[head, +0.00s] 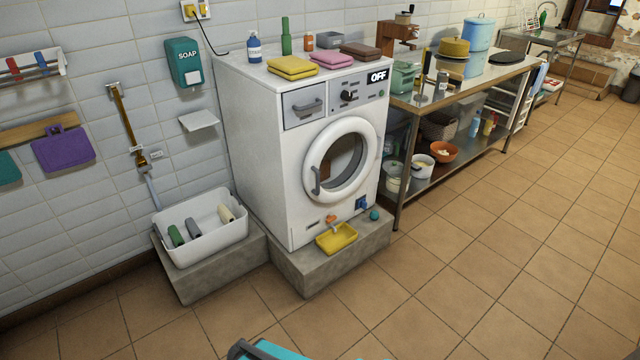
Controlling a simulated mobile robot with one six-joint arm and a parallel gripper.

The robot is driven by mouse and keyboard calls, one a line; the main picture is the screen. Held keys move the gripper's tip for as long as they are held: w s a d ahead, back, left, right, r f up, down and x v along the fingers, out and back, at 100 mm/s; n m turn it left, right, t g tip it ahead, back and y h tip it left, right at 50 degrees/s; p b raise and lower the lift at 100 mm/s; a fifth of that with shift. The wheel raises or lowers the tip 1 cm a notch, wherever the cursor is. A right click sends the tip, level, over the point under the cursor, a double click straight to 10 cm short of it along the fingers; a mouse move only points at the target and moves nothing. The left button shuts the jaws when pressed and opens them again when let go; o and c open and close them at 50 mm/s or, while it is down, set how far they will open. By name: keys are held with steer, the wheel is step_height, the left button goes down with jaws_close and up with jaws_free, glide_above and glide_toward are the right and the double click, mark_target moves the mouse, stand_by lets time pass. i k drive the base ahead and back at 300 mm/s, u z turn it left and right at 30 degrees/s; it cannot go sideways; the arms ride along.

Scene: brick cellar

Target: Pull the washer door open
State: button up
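The washer (254,145) is a white front-loader standing on a low concrete plinth against the tiled wall. Its round door (312,150) has a thick white ring and a dark glass window, and it looks shut flush against the front. A dark grey upright door handle (315,181) sits on the left side of the ring. What looks like a hinge is on the right side. The panel sign reads OFF. The detergent drawer (304,104) above the door is shut. My gripper is not in this view.
A yellow tray (336,238) sits low in front of the washer on the concrete plinth (330,264). A white tub (195,251) with several rolls stands to the left. A metal workbench (455,95) stands close on the right. The tiled floor (480,260) in front is clear.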

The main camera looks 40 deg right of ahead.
mark_target(311, 173)
steer(key=z, duration=0.4)
steer(key=i, duration=1)
steer(key=u, duration=0.15)
